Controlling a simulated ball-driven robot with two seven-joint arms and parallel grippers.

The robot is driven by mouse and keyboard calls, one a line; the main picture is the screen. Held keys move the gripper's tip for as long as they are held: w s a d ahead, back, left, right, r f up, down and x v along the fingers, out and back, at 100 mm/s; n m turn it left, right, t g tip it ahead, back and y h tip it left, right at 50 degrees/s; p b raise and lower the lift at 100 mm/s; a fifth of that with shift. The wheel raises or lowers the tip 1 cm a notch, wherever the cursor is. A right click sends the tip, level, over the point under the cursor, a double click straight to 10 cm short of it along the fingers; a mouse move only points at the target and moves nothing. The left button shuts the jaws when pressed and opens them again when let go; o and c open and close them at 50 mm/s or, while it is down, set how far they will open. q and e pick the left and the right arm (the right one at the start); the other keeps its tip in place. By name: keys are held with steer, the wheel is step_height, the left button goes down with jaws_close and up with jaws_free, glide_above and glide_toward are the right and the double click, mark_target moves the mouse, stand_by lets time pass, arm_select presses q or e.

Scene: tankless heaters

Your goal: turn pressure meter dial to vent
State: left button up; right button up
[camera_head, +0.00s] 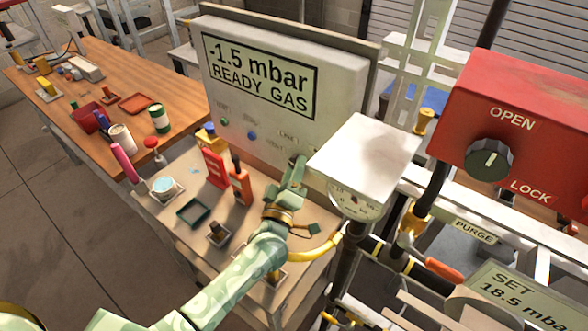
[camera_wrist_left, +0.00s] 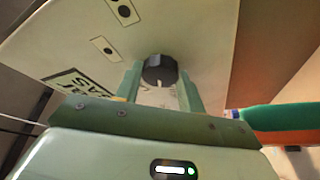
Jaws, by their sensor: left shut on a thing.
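The pressure meter (camera_head: 345,80) is an upright white panel whose display reads "-1.5 mbar READY GAS". My left gripper (camera_head: 298,165) reaches its lower right part. In the left wrist view the black dial (camera_wrist_left: 159,70) with a pale pointer line sits between my two green fingers (camera_wrist_left: 162,88), which are shut on it. In the head view the dial is mostly hidden by the gripper. Small labels show left of the gripper on the panel, too small to read surely. My right gripper is not in view.
A white-topped gauge (camera_head: 365,150) stands close right of my left gripper. A red box (camera_head: 520,130) with an OPEN/LOCK knob (camera_head: 488,159) is farther right. A wooden table (camera_head: 150,75) stands left.

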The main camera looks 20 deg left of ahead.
arm_select(q)
steer(key=o, duration=1)
steer(key=shift+s, duration=0.15)
steer(key=v, duration=1.6)
steer(key=shift+b, duration=0.3)
